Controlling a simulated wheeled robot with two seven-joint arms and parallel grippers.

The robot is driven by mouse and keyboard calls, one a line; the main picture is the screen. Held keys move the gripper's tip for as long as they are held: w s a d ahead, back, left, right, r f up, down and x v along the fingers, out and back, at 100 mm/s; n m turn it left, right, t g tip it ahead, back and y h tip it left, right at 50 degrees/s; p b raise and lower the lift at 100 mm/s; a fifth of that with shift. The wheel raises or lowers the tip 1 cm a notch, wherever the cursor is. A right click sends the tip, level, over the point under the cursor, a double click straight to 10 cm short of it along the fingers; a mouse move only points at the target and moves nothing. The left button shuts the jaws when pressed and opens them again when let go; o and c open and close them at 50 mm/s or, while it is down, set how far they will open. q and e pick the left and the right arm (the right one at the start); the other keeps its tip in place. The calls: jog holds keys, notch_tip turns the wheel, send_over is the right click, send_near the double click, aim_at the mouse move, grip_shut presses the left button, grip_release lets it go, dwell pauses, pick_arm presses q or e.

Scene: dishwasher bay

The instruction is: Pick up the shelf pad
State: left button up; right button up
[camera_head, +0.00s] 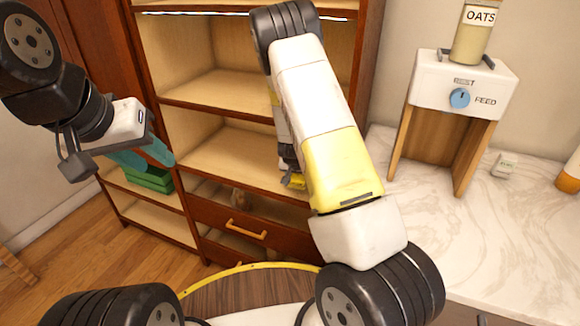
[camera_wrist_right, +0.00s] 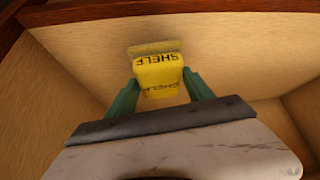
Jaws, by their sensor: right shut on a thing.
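The shelf pad (camera_wrist_right: 160,75) is a small yellow block marked SHELF on two faces, seen in the right wrist view. My right gripper (camera_wrist_right: 160,88) has its teal fingers on either side of the pad and is shut on it. In the head view a yellow bit, probably the pad (camera_head: 294,181), shows beside my right arm near a cabinet shelf; most of that gripper is hidden behind the arm. I cannot tell whether the pad touches the shelf. My left gripper (camera_head: 146,157) is at the left, with its teal fingers apart and nothing seen between them.
The wooden cabinet (camera_head: 212,150) has open shelves and drawers below. Green items (camera_head: 150,181) lie on a shelf at the left. A marble counter (camera_head: 450,220) at the right holds a feed dispenser (camera_head: 465,82) with an oats jar (camera_head: 470,38) and a small white timer (camera_head: 504,166).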

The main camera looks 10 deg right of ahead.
jog(key=s+a, duration=0.3)
jog(key=s, duration=0.5)
jog(key=s+a+r, duration=0.1)
jog(key=s+a, duration=0.3)
jog(key=s, duration=0.4)
jog(key=shift+s, duration=0.3)
